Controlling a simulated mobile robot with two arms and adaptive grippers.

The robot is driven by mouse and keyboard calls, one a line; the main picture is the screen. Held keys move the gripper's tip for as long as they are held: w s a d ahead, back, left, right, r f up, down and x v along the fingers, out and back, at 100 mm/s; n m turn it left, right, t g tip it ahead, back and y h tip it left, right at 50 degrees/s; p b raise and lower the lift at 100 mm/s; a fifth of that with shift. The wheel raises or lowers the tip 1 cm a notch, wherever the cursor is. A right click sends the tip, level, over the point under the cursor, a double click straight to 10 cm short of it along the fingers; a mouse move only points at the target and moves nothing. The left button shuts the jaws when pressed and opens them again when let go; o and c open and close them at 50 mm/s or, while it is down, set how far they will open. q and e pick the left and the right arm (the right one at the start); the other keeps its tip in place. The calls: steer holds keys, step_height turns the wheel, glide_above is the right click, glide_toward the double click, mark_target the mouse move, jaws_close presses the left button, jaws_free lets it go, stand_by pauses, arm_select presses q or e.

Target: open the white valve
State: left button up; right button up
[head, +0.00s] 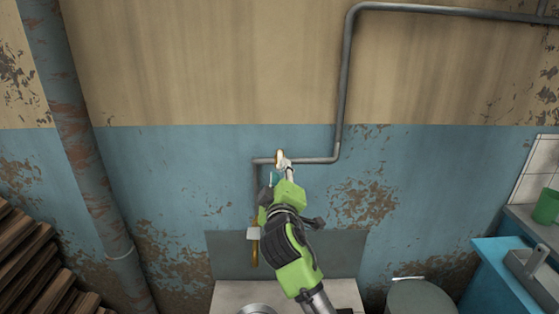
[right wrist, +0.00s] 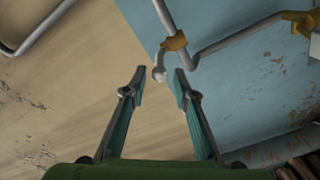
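The white valve handle (head: 287,163) sits at a brass fitting (head: 279,157) on the grey pipe against the blue wall. In the right wrist view the white handle (right wrist: 158,74) hangs off the brass fitting (right wrist: 175,42), in line with the gap between my fingertips. My right gripper (right wrist: 161,72) is open, one finger on each side of that gap. Whether the fingers touch the handle cannot be told. In the head view my right gripper (head: 276,174) is at the valve, its arm covering part of the wall below. My left gripper is not in view.
The grey pipe (head: 345,80) runs up the wall and then right. A second brass fitting (head: 254,251) with a white part hangs lower left of my gripper. A thick rusty pipe (head: 80,150) and stacked wood (head: 35,265) stand left. A blue cabinet (head: 500,265) stands right.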

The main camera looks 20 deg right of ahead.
mark_target(280, 159)
steer(key=x, duration=0.6)
steer(key=shift+s+p, duration=0.1)
steer(key=shift+p, duration=0.25)
steer(key=shift+f, duration=0.1)
jaws_close()
